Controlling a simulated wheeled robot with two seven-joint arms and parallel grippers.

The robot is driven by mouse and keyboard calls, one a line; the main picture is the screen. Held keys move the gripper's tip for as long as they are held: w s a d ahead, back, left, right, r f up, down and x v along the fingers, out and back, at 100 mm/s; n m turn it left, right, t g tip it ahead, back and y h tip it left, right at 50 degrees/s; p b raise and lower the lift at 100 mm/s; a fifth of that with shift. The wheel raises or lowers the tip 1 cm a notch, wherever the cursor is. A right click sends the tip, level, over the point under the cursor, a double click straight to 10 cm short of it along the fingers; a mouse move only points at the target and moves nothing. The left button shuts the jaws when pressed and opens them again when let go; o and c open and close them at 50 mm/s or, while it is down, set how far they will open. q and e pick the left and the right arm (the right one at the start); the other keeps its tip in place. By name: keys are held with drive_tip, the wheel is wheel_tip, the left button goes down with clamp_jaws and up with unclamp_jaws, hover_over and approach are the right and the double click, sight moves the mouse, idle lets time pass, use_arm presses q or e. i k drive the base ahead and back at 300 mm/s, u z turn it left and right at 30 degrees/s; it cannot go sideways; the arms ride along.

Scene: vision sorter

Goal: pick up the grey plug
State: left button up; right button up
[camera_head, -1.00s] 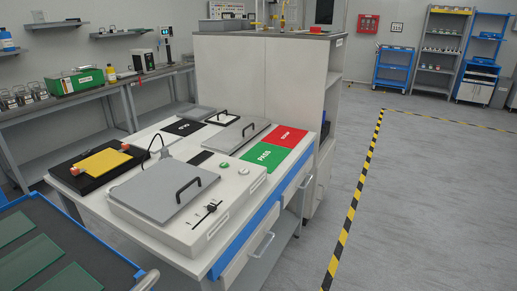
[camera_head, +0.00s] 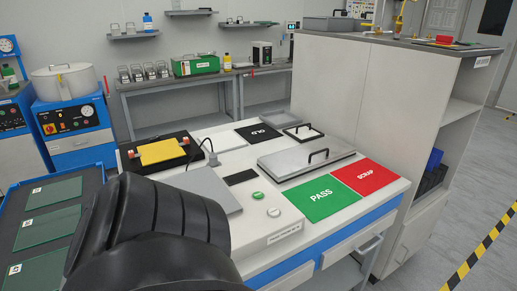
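A small grey plug (camera_head: 213,157) with a dark cable looping up from it stands at the back edge of the grey test box's lid (camera_head: 205,184), near the yellow board. It is small and its lower end is hard to make out. Neither gripper shows in the view.
A yellow board (camera_head: 162,152) lies on a black fixture (camera_head: 129,160) left of the plug. A lidded grey box (camera_head: 306,157), a green PASS mat (camera_head: 318,197) and a red SCRAP mat (camera_head: 366,176) lie to the right. A blue tray (camera_head: 92,183) holds glass plates at left.

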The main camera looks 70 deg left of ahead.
sight(213, 162)
drive_tip(key=i, duration=1.9)
drive_tip(key=u, duration=2.35)
